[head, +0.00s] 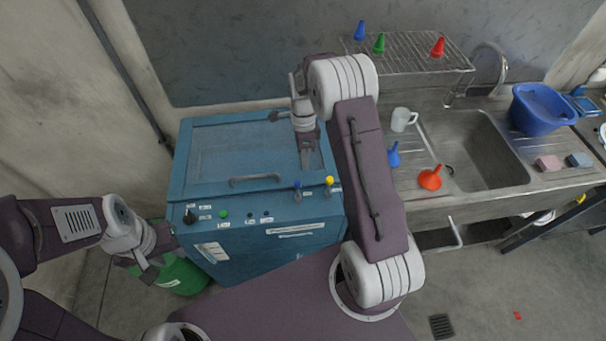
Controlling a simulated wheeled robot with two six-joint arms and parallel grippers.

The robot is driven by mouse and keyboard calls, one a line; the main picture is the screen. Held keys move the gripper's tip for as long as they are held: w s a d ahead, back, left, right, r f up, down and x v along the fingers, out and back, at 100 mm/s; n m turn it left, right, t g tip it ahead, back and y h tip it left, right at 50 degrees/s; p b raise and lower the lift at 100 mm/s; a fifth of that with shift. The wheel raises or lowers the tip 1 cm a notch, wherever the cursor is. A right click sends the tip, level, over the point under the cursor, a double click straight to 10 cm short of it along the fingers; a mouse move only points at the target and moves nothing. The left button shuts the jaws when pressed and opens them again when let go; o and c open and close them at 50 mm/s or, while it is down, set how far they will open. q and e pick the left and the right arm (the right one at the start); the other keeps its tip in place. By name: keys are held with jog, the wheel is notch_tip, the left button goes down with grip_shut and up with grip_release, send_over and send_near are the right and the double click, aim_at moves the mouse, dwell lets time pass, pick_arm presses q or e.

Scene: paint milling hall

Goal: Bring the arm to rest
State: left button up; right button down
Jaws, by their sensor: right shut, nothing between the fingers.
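My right arm reaches up across the middle of the head view and bends down over the blue machine (210,150). My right gripper (307,160) is shut and empty, pointing down over the right part of the machine's lid. I cannot tell whether it touches the lid. My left arm comes in from the left. My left gripper (146,274) is low beside the machine's front left corner, in front of or over a green bucket (182,276). Its fingertips are small and dark, and I cannot tell whether they are open or shut.
The machine has a lid handle (254,180), knobs, and blue and yellow valves (329,181). At right, a sink (465,145) has a white mug (402,119), funnels (430,178) and a blue basin (541,108) around it. A rack (410,50) holds several cones. Floor at lower right is mostly clear.

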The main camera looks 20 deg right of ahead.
pick_arm(q)
jog(key=shift+w+d+f, duration=0.2)
jog(key=shift+w+f, duration=0.05)
jog(key=shift+f, duration=0.1)
pick_arm(e)
jog(key=v, duration=0.3)
jog(key=shift+s+d, duration=0.1)
pick_arm(q)
jog(key=shift+s+f, duration=0.1)
